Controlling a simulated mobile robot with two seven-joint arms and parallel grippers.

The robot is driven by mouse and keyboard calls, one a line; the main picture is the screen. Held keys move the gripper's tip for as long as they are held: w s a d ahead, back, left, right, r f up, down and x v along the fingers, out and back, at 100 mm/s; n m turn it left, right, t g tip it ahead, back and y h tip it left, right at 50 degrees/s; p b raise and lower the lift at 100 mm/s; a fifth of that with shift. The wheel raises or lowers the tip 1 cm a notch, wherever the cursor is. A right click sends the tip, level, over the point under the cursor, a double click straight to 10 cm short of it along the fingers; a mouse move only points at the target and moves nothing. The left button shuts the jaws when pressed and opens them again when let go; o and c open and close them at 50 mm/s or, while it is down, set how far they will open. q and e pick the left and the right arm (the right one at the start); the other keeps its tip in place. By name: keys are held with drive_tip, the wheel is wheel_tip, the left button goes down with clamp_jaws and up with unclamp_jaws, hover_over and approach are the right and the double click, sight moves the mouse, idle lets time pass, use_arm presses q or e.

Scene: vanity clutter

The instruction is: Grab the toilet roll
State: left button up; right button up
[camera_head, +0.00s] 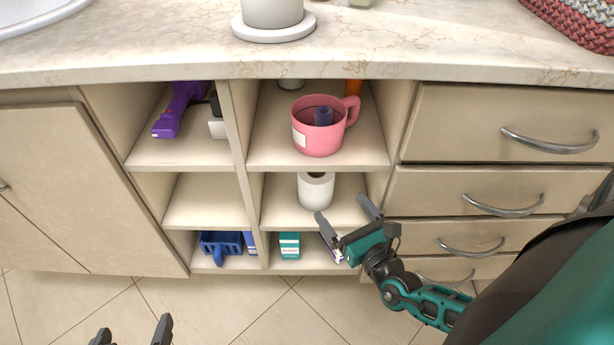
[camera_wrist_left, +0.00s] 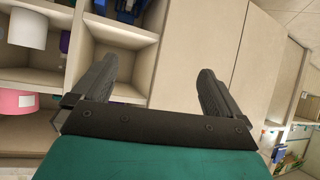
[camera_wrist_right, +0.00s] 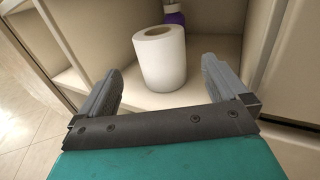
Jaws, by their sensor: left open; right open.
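The white toilet roll (camera_head: 316,191) stands upright on the middle shelf of the right-hand shelf column. In the right wrist view the toilet roll (camera_wrist_right: 160,60) stands beyond and between the fingers, apart from them. My right gripper (camera_head: 347,213) is open and empty, in front of the shelf and just below and right of the roll. It also shows in the right wrist view (camera_wrist_right: 163,90). My left gripper (camera_head: 131,332) is open and empty, low over the floor at the bottom left. The roll also shows in the left wrist view (camera_wrist_left: 27,28).
The pink mug (camera_head: 318,135) stands on the shelf above the roll. A purple bottle (camera_wrist_right: 174,13) stands behind the roll. A teal box (camera_head: 289,245) is on the bottom shelf. A vertical divider (camera_head: 240,150) lies left of the roll, and drawers (camera_head: 470,190) lie right.

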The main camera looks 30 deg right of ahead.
sight(325, 188)
drive_tip(key=w, duration=0.5)
drive_tip(key=w+b, duration=0.1)
drive_tip(key=w, duration=0.1)
drive_tip(key=shift+w+d, duration=0.2)
drive_tip(key=shift+d, duration=0.05)
drive_tip(key=w, duration=0.1)
drive_tip(key=w+b, duration=0.1)
drive_tip(key=w, duration=0.3)
drive_tip(key=shift+w+d+f+b, duration=0.1)
drive_tip(key=shift+w+f+b, duration=0.15)
drive_tip(key=shift+f+b, duration=0.1)
drive_tip(key=shift+w+r, duration=0.1)
drive_tip(key=shift+w, duration=0.1)
drive_tip(key=shift+c, duration=0.4)
drive_tip(key=c, duration=0.7)
drive_tip(key=shift+r, duration=0.1)
